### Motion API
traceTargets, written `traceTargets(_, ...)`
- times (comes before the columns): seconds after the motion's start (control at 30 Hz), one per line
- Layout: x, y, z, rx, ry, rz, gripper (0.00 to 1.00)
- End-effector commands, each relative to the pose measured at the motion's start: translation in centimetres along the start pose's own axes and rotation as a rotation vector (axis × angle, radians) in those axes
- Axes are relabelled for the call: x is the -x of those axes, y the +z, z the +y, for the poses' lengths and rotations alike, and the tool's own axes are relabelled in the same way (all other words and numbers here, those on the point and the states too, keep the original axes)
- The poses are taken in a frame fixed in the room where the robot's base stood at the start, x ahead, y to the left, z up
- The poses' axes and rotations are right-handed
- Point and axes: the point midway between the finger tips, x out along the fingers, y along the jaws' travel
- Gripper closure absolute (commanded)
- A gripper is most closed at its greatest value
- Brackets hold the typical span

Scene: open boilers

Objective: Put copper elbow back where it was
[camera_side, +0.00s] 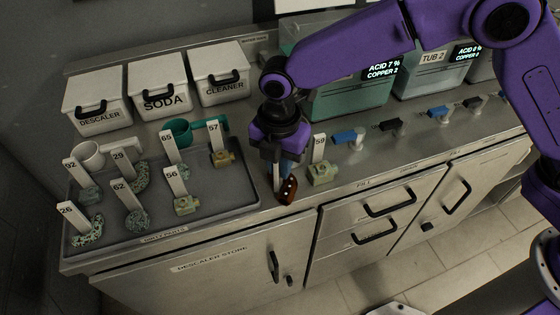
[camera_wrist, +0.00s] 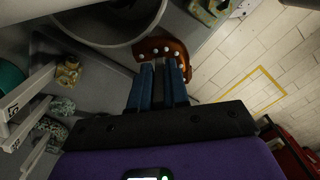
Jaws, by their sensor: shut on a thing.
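The copper elbow (camera_side: 288,190) is a reddish-brown curved piece with white dots. It also shows in the wrist view (camera_wrist: 160,46), at the tips of the blue-padded fingers. My gripper (camera_side: 279,180) points down and is shut on it, near the bench's front edge, just right of the grey parts tray (camera_side: 232,192). My gripper also shows in the wrist view (camera_wrist: 158,72). The fingers hide part of the elbow in both views. I cannot tell whether the elbow touches the bench.
The tray holds several tagged, crusted parts and a brass part tagged 57 (camera_side: 222,158). A part tagged 59 (camera_side: 322,174) stands right of my gripper. A round grey rim (camera_wrist: 109,46) lies close by the elbow. White lidded boxes (camera_side: 161,88), a green mug (camera_side: 176,132) and tubs stand behind.

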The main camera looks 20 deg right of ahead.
Motion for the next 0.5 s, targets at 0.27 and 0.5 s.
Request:
traceTargets(0.27,-0.27,0.00,-0.02,0.000,-0.001,0.000,0.59)
traceTargets(0.5,-0.14,0.00,0.00,0.000,0.000,0.000,0.59)
